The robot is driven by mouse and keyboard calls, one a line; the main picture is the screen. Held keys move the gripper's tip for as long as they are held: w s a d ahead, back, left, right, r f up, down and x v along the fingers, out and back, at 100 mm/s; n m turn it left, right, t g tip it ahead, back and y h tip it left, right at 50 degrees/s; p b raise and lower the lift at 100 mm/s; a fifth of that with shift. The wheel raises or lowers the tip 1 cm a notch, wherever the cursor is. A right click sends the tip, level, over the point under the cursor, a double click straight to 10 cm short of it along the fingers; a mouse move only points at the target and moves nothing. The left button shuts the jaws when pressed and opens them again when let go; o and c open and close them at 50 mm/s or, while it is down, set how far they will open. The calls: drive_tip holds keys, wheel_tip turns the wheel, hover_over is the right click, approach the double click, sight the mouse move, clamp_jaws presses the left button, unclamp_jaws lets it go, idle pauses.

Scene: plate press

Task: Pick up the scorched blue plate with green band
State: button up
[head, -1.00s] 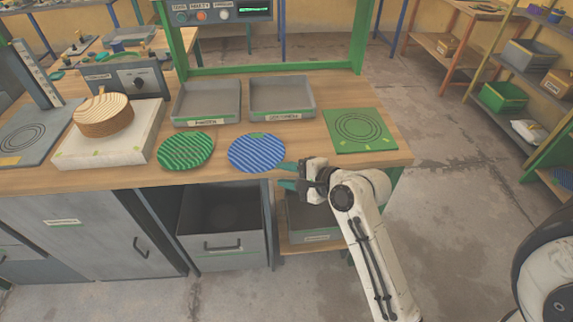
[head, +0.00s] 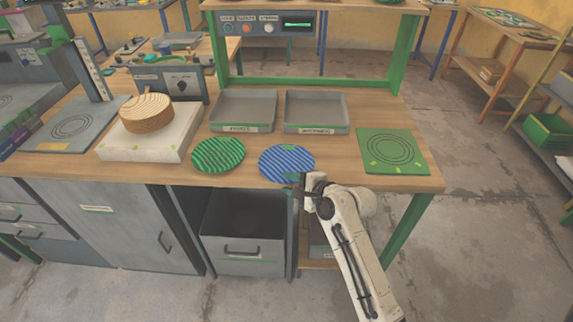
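The blue plate (head: 283,160), striped in lighter and darker blue with a green mark at its top edge, lies near the front edge of the wooden workbench. Any scorching is too small to make out. My gripper (head: 293,178) is at the plate's front right rim, its dark teal fingers overlapping the rim in the picture. I cannot tell if they touch the plate or how far apart they are. A green striped plate (head: 218,154) lies just left of the blue one, a small gap between them.
Two grey trays (head: 244,110) (head: 318,111) stand behind the plates. A green mat with circles (head: 389,149) lies to the right. A white block (head: 148,146) carrying a round wooden piece (head: 147,112) stands left. An open grey drawer (head: 243,253) is below the bench front.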

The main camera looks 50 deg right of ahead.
drive_tip(key=shift+w+f, duration=0.1)
drive_tip(key=shift+w, duration=0.15)
drive_tip(key=shift+c, duration=0.5)
clamp_jaws()
